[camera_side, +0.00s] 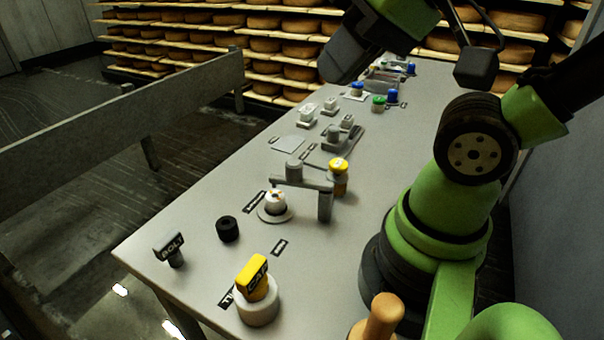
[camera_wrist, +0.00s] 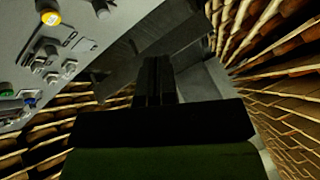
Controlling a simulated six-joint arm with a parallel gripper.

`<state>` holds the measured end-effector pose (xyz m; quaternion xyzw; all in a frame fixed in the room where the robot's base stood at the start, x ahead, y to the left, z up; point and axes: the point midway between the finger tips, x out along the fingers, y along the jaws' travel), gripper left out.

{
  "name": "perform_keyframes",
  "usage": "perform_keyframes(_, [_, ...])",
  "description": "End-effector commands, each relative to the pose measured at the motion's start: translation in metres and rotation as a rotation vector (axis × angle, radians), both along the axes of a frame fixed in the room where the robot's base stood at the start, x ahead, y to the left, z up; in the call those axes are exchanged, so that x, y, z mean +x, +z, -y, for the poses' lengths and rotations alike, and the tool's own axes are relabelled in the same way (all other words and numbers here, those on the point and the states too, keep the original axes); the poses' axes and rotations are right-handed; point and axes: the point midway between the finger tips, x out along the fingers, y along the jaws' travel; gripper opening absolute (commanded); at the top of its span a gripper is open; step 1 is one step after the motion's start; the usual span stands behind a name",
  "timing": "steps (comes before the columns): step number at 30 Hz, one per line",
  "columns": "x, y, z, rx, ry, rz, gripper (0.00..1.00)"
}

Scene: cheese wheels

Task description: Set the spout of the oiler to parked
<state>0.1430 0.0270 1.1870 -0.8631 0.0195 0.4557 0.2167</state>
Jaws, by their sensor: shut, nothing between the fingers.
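The oiler appears to be the grey post with a flat horizontal arm (camera_side: 305,182) in the middle of the bench in the side view. Its spout arm reaches left from the post, and its tip stands over a small white cup on a round base (camera_side: 275,207). Small black labels lie around it, too small to read. A grey part likely of the oiler shows at the top of the wrist view (camera_wrist: 101,8). My gripper (camera_wrist: 154,62) is shut and empty, well away from the oiler. Its fingertips cannot be made out in the side view.
A yellow-topped knob (camera_side: 339,166) stands close behind the spout arm. Nearer are a black ring (camera_side: 228,229), a BOLT-marked handle (camera_side: 169,245) and a yellow cap handle (camera_side: 252,278). Grey switches, blue and green knobs stand farther back. Cheese shelves (camera_side: 270,45) line the back.

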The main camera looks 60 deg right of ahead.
Motion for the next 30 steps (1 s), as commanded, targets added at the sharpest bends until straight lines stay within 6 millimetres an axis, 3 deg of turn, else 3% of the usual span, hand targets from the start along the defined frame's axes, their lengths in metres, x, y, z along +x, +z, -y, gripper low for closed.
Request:
perform_keyframes(8, [0.000,0.000,0.000,0.000,0.000,0.000,0.00])
perform_keyframes(15, [0.015,-0.005,0.007,-0.052,0.024,-0.065,0.55])
perform_keyframes(16, [0.020,-0.007,0.009,-0.070,0.033,-0.087,0.59])
perform_keyframes(24, [0.073,-0.051,0.044,-0.234,0.190,-0.345,0.59])
perform_keyframes(30, [0.097,-0.095,0.069,-0.290,0.326,-0.506,0.59])
